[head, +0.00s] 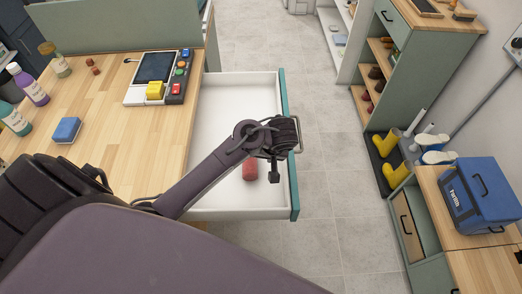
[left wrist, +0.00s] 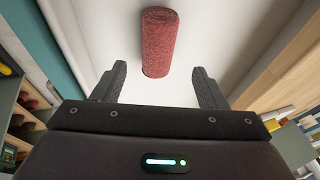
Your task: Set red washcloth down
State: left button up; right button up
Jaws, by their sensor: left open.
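The red washcloth (head: 250,168) is rolled up and lies on the white floor of the open drawer (head: 240,207), partly hidden by my left arm in the head view. In the left wrist view the red roll (left wrist: 159,45) lies beyond the fingertips, in line with the gap between them. My left gripper (head: 273,178) is over the drawer. Its two fingers (left wrist: 161,75) are spread apart with nothing between them. My right gripper is not in view.
The drawer has a teal front (head: 293,190) and pulls out from the wooden counter (head: 110,150). On the counter are a control panel (head: 160,75), a blue sponge-like block (head: 67,130) and bottles (head: 28,85). A blue cooler box (head: 480,195) stands at right. The drawer floor around the washcloth is bare.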

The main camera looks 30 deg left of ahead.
pick_arm(q)
jog(key=v, duration=0.3)
jog(key=shift+d+r, duration=0.1)
jog(key=shift+r, duration=0.15)
dwell(0.4)
